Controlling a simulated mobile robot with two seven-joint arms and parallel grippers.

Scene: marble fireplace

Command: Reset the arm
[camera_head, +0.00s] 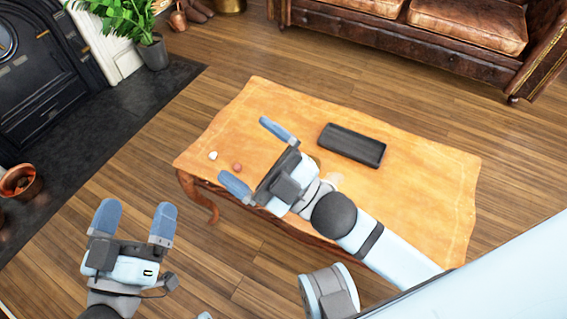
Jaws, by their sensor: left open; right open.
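My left gripper (134,222) is at the lower left, over the wooden floor. Its two blue fingers point up the picture, apart, with nothing between them. My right gripper (256,157) is over the left part of the table (425,190), which has an orange cloth-like top. Its blue fingers are spread and empty and point to the upper left. The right arm reaches in from the lower right and hides part of the table's front edge.
A black tray-like box (352,145) lies on the table. A small white ball (213,155) and a reddish ball (237,167) lie near its left end. A leather sofa (405,45) is behind. A potted plant (153,52) and a copper pot (19,182) stand near the fireplace (40,75).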

